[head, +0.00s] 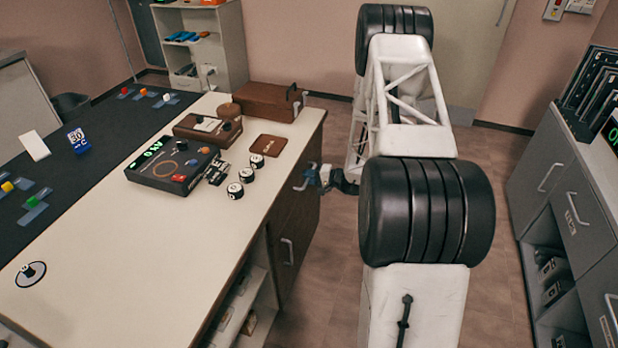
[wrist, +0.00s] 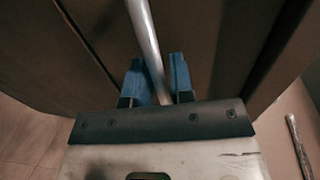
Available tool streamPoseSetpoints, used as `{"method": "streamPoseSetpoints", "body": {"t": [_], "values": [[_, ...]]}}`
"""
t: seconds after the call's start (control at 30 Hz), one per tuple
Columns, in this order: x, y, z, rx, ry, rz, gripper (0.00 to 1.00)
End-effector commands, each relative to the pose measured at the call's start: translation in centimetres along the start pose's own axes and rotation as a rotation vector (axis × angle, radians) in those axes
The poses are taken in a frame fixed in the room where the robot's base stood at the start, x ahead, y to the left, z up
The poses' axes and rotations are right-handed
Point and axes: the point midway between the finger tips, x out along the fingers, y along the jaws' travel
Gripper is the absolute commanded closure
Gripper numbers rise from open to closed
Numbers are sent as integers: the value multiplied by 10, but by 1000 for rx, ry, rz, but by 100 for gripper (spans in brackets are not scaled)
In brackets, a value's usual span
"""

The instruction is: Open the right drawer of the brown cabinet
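The brown cabinet (head: 295,215) is under the right end of the pale worktop. Its upper front carries a metal bar handle (head: 301,184), and a second handle (head: 287,251) sits lower and nearer. The fronts look flush, with no open gap visible. My gripper (head: 318,177) is at the upper handle. Exact finger contact is hard to see.
The worktop (head: 120,270) holds a black control box (head: 172,165), a brown box (head: 266,101) and several small round pieces. Grey cabinets (head: 575,200) stand at the right. The floor (head: 320,290) between them is clear apart from my arm.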

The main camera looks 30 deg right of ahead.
Motion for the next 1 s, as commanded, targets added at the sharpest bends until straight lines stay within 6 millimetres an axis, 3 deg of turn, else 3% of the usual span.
{"method": "streamPoseSetpoints", "body": {"t": [0.03,0.13,0.63,0.77,1.0], "values": [[0,0,0,0,0,0,86],[0,0,0,0,0,0,100],[-9,1,0,-1,0,0,100],[-22,3,-1,-1,1,-1,100],[-65,13,-1,0,2,0,100]]}}
